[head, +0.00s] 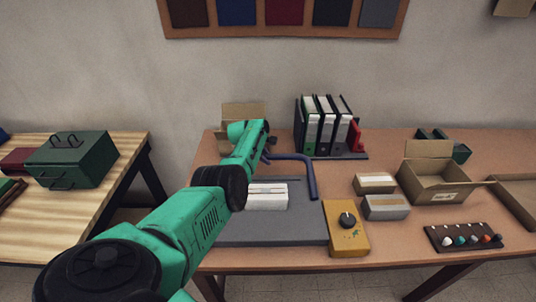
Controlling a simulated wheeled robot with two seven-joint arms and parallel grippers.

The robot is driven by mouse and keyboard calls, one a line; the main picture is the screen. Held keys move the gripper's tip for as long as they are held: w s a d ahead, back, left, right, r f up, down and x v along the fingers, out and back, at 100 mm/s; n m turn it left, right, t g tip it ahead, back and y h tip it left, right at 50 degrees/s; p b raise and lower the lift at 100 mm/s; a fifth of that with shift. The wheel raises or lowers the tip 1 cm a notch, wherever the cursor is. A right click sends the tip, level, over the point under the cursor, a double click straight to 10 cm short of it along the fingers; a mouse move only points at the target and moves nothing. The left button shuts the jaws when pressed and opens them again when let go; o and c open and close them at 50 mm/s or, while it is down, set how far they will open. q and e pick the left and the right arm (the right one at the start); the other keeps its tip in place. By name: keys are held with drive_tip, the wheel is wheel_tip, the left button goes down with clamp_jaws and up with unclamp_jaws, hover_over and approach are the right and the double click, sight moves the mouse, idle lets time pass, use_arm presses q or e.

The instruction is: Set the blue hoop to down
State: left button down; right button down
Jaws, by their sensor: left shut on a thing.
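The blue hoop (313,180) is a bent tube over the grey board (270,232) on the right table. Its right leg rises from the board's right side, and its crossbar runs left behind my arm. It appears raised; its exact tilt is unclear. The hoop's left part is hidden by my green arm. My left gripper (270,143) is at the far end of that arm, by the left end of the visible crossbar. It is mostly hidden, and appears shut on the hoop. My right gripper is out of view.
A white block (267,197) sits on the board. A yellow box with a black knob (347,229) stands just right of it. Binders (328,125) stand behind. Small boxes (385,207) and an open carton (436,182) are to the right. A cardboard box (243,112) is behind my arm.

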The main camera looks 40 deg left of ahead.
use_arm(q)
drive_tip(key=shift+a+f+b, duration=0.1)
drive_tip(key=shift+f+b, duration=0.4)
drive_tip(key=shift+f, duration=0.3)
drive_tip(key=shift+w+f+b, duration=0.1)
drive_tip(key=shift+f+b, duration=0.85)
drive_tip(key=c, duration=0.6)
unclamp_jaws()
drive_tip(key=p+v, duration=0.4)
drive_tip(key=shift+w+r+p, duration=0.15)
drive_tip(key=shift+w+p, duration=0.1)
drive_tip(key=shift+p, duration=0.1)
drive_tip(key=v, duration=1)
drive_tip(key=shift+s+p, duration=0.4)
drive_tip(key=shift+s, duration=0.05)
